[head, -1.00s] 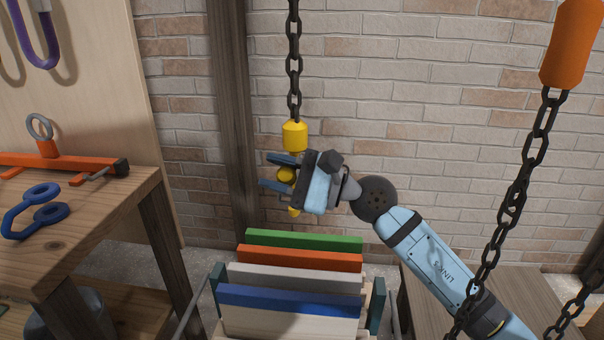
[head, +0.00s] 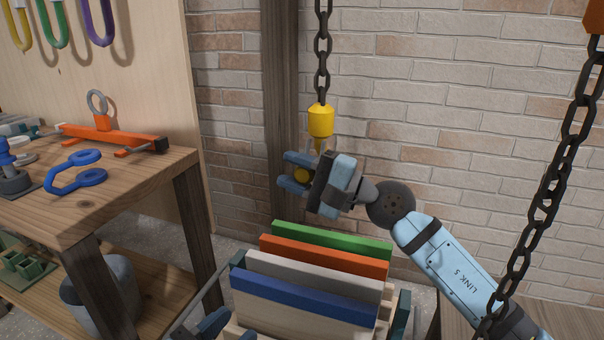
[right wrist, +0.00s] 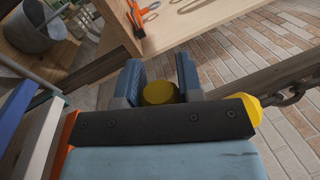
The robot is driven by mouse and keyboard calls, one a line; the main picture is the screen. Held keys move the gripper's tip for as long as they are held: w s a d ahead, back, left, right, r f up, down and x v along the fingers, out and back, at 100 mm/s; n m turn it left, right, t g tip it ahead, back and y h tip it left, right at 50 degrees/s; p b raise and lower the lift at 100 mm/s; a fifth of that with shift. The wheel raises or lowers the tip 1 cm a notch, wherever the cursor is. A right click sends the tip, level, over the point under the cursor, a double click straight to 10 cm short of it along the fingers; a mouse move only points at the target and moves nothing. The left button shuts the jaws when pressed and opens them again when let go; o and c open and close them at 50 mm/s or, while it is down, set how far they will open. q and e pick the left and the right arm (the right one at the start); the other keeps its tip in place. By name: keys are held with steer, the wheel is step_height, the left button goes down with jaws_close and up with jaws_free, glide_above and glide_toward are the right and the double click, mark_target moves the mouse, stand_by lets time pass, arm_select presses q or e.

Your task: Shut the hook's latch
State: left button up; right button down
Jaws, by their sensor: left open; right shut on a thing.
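The yellow hook (head: 320,121) hangs on a dark chain in the middle of the head view. My right gripper (head: 290,175) is at its lower part, with its blue fingers pointing left and shut on a yellow part of it. In the right wrist view a round yellow piece (right wrist: 158,93) sits between the two fingers (right wrist: 158,80). The right gripper hides most of the hook's lower part, and I cannot make out the latch. My left gripper (head: 218,326) shows only in part at the bottom edge of the head view, open and apart from the hook.
A rack of coloured boards (head: 315,268) stands below the hook. On the left is a wooden workbench (head: 130,185) with an orange bar (head: 110,135) and a blue shackle-like piece (head: 78,170). Another chain (head: 540,200) hangs at the right, in front of my right arm.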

steer(key=shift+w+d+f+n, duration=0.1)
steer(key=shift+w+f+n, duration=0.2)
steer(key=shift+n, duration=0.5)
arm_select(q)
steer(key=shift+a+r+h, duration=0.1)
steer(key=shift+r+h, duration=0.15)
steer(key=shift+h, duration=0.05)
arm_select(e)
steer(key=shift+w+f+n+g, duration=0.2)
steer(key=shift+f+n+g, duration=0.15)
steer(key=shift+n, duration=0.45)
arm_select(q)
steer(key=shift+w, duration=0.1)
arm_select(e)
steer(key=shift+d, duration=0.1)
steer(key=c, duration=1.1)
jaws_free()
steer(key=shift+o, duration=0.2)
